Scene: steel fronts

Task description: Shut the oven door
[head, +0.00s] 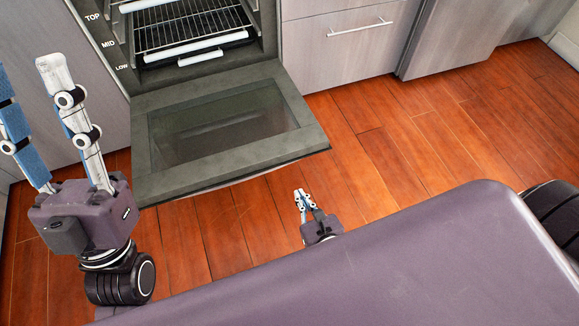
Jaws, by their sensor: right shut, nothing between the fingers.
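The oven door (230,160) is folded down and open. It is a dark grey-green panel with a glass window, sticking out from the oven (187,52) over the floor. My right gripper (302,193) is shut and empty, low in front of the door's near right corner and apart from it in the picture. My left gripper (24,68) is at the left, its two long fingers spread apart with nothing visible between them. It is left of the door.
Wire racks (193,43) sit inside the oven. A drawer front with a bar handle (360,28) is to the right, beside a steel-coloured appliance front (462,35). The wooden floor (400,130) right of the door is clear.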

